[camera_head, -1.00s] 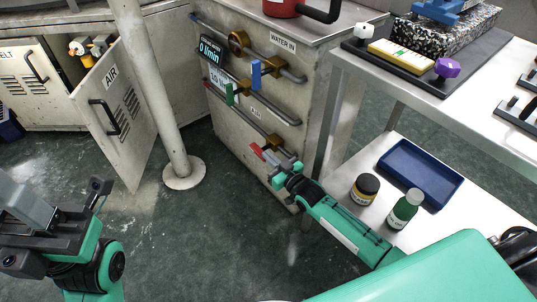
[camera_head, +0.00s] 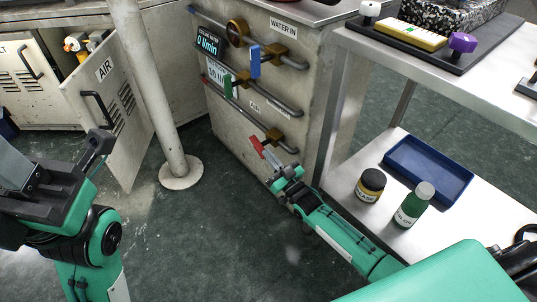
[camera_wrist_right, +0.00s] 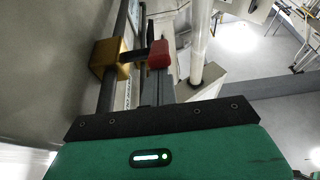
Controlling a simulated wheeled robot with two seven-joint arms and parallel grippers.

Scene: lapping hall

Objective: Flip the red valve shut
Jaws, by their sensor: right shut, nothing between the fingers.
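The red valve handle (camera_head: 257,146) is on the lowest pipe of the cabinet side, in front of its brass body (camera_head: 273,135). In the right wrist view the red handle (camera_wrist_right: 158,54) stands out from the brass block (camera_wrist_right: 107,58) on a dark stem. My right gripper (camera_head: 285,174) is shut and empty, just below the handle; its fingers (camera_wrist_right: 157,90) lie close behind the red grip, and I cannot tell if they touch. My left gripper (camera_head: 98,148) is at lower left, away from the valves, its jaws unclear.
A blue handle (camera_head: 254,62) and a green handle (camera_head: 228,86) sit on pipes above. A white post (camera_head: 150,100) stands left of the cabinet. At right, a shelf holds a blue tray (camera_head: 428,171), a yellow-labelled jar (camera_head: 370,185) and a green bottle (camera_head: 413,206).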

